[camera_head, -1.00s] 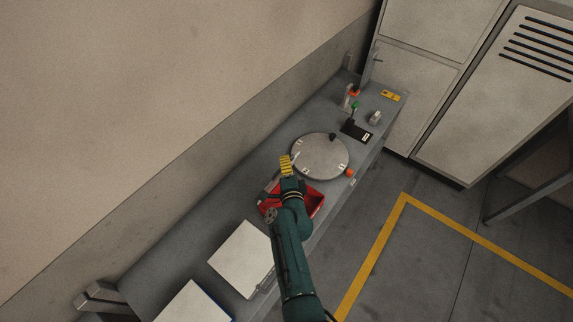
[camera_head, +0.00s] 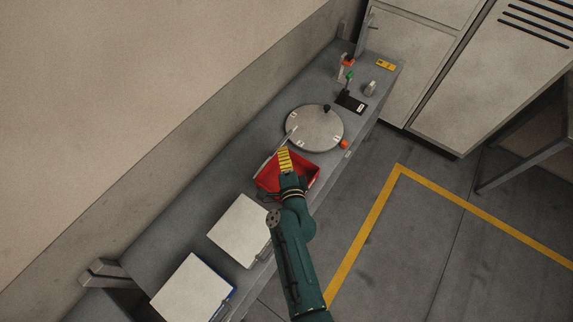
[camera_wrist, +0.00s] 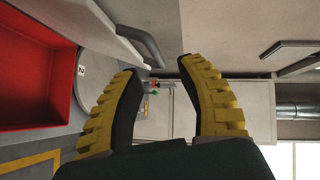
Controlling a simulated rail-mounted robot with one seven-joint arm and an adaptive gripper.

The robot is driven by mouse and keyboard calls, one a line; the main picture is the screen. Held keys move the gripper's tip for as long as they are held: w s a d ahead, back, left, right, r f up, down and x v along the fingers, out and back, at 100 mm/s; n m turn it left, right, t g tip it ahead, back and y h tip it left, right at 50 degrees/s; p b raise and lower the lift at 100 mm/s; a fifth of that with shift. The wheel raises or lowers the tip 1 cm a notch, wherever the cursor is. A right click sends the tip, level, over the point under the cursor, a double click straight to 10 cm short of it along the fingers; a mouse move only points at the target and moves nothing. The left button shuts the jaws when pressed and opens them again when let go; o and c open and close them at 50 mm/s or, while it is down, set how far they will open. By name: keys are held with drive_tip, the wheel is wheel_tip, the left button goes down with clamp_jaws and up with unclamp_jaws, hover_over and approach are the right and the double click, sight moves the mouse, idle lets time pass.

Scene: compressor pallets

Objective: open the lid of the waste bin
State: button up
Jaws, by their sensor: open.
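A red open-topped bin (camera_head: 268,187) sits in the grey bench, partly hidden by my arm. A thin grey lid (camera_head: 270,161) stands up along its wall side, seen nearly edge-on. In the wrist view, the red bin (camera_wrist: 35,75) is at the left, and the lid (camera_wrist: 85,18) with a dark curved handle (camera_wrist: 148,48) is at the top. My gripper (camera_head: 283,158), with yellow-ribbed fingers, is over the bin, beside the lid. In the wrist view, my gripper (camera_wrist: 163,70) is open and empty, with the handle apart from the fingers.
Two white lids with handles, one nearer the middle (camera_head: 238,229) and one at the front (camera_head: 187,288), lie flat on the bench. A round metal plate (camera_head: 315,128) lies beyond the red bin. Small fixtures (camera_head: 351,102) stand at the far end. The wall (camera_head: 110,100) borders the bench.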

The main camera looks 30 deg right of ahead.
drive_tip(key=v, duration=0.3)
drive_tip(key=shift+s+a+r, duration=0.15)
drive_tip(key=shift+s, duration=0.1)
idle(0.4)
